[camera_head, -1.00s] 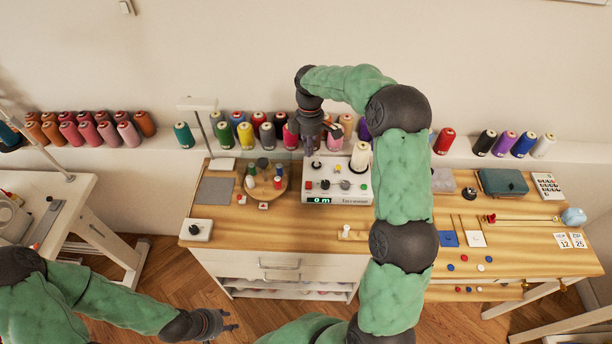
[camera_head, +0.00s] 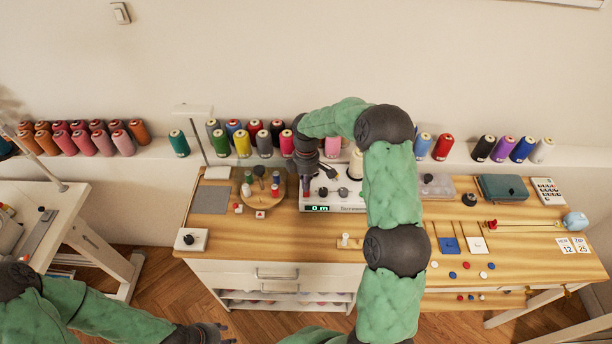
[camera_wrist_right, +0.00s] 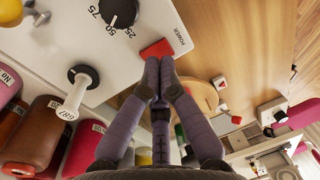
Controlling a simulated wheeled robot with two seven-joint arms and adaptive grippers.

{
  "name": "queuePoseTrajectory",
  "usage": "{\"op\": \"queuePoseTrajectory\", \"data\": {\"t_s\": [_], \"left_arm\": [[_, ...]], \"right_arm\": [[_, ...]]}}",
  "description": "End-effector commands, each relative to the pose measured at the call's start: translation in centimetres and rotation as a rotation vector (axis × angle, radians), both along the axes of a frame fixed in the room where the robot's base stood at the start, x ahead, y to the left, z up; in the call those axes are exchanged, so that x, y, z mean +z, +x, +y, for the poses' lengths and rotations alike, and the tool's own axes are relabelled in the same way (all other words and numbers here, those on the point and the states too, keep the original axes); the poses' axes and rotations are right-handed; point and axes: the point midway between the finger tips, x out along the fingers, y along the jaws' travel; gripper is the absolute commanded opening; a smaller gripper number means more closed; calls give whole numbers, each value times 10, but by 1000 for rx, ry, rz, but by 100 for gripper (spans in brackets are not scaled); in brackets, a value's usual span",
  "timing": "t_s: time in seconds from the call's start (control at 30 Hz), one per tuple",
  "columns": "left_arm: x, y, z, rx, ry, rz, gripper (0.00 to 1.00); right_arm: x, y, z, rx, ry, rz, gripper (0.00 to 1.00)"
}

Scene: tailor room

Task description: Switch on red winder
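The white winder (camera_head: 335,198) stands on the wooden table, with a green display (camera_head: 318,208) reading "0 m". In the right wrist view, the red button (camera_wrist_right: 156,48) lies beside the word POWER, near a black dial (camera_wrist_right: 118,12). My right gripper (camera_head: 306,192) points down over the left part of the winder. Its fingertips (camera_wrist_right: 160,62) are together, empty, right at the edge of the red button; I cannot tell whether they touch it. The gripper hides this button in the head view. My left gripper (camera_head: 222,333) is low at the bottom edge, partly cut off.
A round wooden stand (camera_head: 268,200) with small spools is left of the winder. Thread cones (camera_head: 243,140) line the shelf behind. A white box with a black knob (camera_head: 190,240) sits at the table's left corner. Buttons and cards lie on the right side.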

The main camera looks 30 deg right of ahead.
Motion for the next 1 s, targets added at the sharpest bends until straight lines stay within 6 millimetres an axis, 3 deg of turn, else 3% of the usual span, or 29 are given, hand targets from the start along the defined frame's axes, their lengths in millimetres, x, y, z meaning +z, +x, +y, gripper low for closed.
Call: {"op": "queuePoseTrajectory", "data": {"t_s": [0.2,0.67,1.0], "left_arm": [[-3,0,0,0,0,0,40],[-2,0,0,0,0,0,40],[-25,0,0,0,0,0,40]], "right_arm": [[-15,-2,1,-1,0,1,0],[-19,-3,2,-1,0,1,0],[-29,-8,3,-1,-88,-129,0]]}}
